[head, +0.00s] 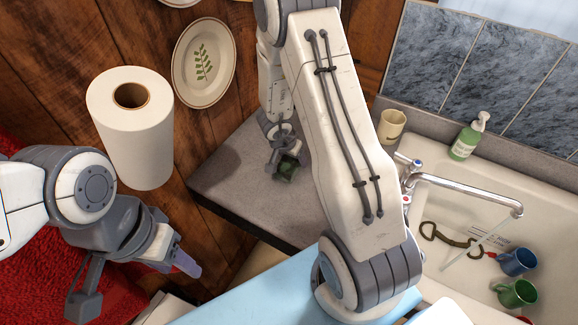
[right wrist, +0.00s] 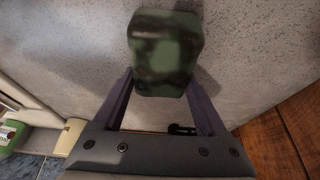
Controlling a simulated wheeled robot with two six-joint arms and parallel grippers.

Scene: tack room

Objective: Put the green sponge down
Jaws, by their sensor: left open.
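The green sponge (head: 288,170), mottled dark green, is at the grey counter's surface near its left part. It also shows large in the right wrist view (right wrist: 165,55). My right gripper (head: 284,158) points down at it, with one finger on each side and the tips against its sides. I cannot tell whether the sponge's underside touches the counter. My left gripper (head: 136,282) is open and empty at the lower left, away from the counter.
The grey counter (head: 235,185) is clear around the sponge. A paper towel roll (head: 135,140) is at the left. A cream cup (head: 391,126) and green soap bottle (head: 466,140) stand behind the sink (head: 545,190). Blue (head: 517,262) and green (head: 516,294) mugs are in the basin.

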